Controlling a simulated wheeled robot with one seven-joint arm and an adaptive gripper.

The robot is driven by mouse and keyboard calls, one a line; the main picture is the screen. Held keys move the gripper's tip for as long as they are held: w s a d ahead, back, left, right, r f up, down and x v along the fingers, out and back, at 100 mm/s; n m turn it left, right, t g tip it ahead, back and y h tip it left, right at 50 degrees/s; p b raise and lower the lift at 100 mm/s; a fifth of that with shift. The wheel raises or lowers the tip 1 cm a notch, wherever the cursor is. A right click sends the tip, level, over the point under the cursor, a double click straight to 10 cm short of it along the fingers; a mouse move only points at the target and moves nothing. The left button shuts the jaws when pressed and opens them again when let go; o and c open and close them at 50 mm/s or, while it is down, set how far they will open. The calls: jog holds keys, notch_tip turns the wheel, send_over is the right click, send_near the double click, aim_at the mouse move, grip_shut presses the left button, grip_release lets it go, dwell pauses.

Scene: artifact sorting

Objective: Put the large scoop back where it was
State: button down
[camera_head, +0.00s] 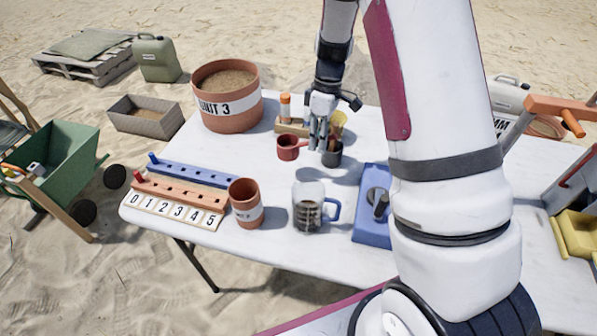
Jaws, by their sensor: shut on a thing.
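My gripper (318,146) is over the far middle of the white table, pointing down with its fingers close together. A red cup-shaped scoop (287,149) is just left of the fingers. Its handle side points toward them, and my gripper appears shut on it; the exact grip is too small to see. A dark grey cup (332,157) is just right of and below the fingers, partly hidden by them.
A small rack (288,127) with an orange-capped bottle stands behind the scoop. A large sand-filled pot (227,108) is at the back left. A glass mug (308,214), a terracotta cup (245,208) and numbered peg strips (182,192) are nearer. A blue box (370,222) is partly behind my arm.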

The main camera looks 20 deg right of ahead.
jog(key=shift+f, duration=4.4)
jog(key=shift+f, duration=0.1)
jog(key=c, duration=1.7)
grip_release()
jog(key=shift+o, duration=0.2)
